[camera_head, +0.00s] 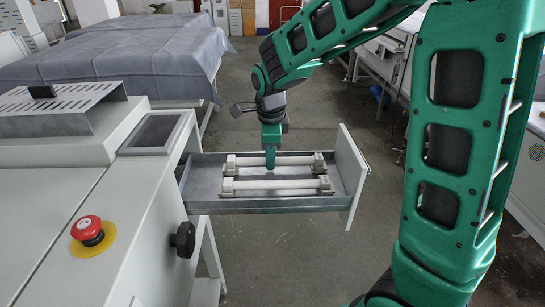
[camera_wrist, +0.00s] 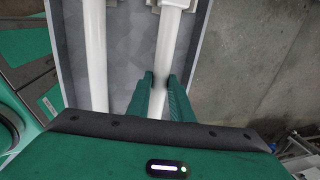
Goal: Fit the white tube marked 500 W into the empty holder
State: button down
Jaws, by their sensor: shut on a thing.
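My gripper (camera_head: 270,162) reaches down into the open drawer, with its fingers around the middle of the far white tube (camera_head: 295,160). In the wrist view my gripper (camera_wrist: 161,85) is shut on this white tube (camera_wrist: 170,35), with one finger on each side. A small dark smudge shows on the tube between the fingers; no lettering can be read. The tube lies along the far pair of end blocks (camera_head: 231,167); I cannot tell whether it is fully seated. A second white tube (camera_head: 275,185) lies parallel in the near holder, and also shows in the wrist view (camera_wrist: 96,50).
The grey drawer (camera_head: 260,207) stands out from the white machine (camera_head: 135,190), with its front panel (camera_head: 350,170) on the right. A red stop button (camera_head: 87,229) and a black knob (camera_head: 183,239) are on the machine. A cloth-covered table (camera_head: 120,60) stands behind.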

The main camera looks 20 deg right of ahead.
jog(key=c, duration=1.6)
grip_release()
jog(key=shift+f, duration=0.1)
jog(key=r, duration=0.4)
jog(key=s+r, duration=0.1)
jog(key=r, duration=0.3)
jog(key=s+r, duration=0.1)
jog(key=r, duration=0.3)
jog(key=shift+s+a, duration=0.1)
jog(key=shift+a, duration=0.2)
jog(key=shift+f, duration=0.1)
